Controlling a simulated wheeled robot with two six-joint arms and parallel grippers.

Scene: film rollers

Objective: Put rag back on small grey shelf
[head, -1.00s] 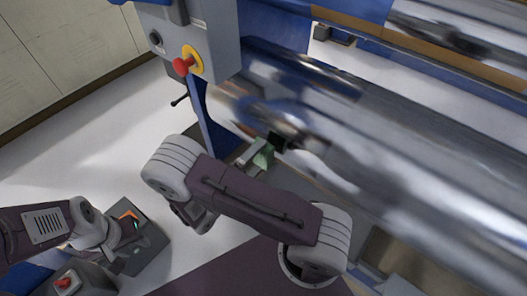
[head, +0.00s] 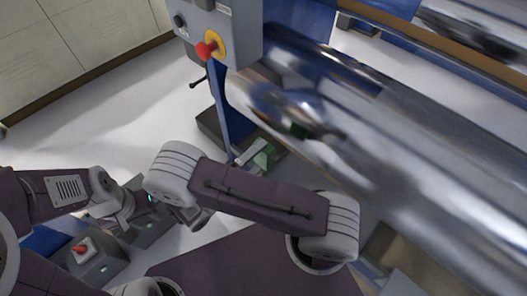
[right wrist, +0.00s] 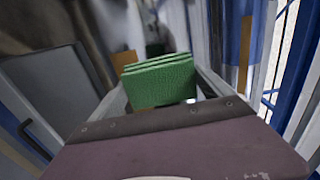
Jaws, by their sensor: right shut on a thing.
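The green folded rag (right wrist: 160,82) is between the two fingers of my right gripper in the right wrist view. In the head view the rag (head: 264,156) shows small, beside the lower edge of the big shiny roller. My right gripper (head: 255,152) is shut on it, partly hidden behind its own arm. My left gripper (head: 150,200) is at the lower left, well apart from the rag; its fingers are too small and overlapped to read. I cannot clearly make out the small grey shelf in either view.
Large shiny rollers (head: 400,150) fill the right side. A grey control box with a red and yellow button (head: 207,49) stands at the machine's near end, above a blue upright plate (head: 225,115). White floor (head: 110,115) is open on the left, before pale cabinets (head: 75,40).

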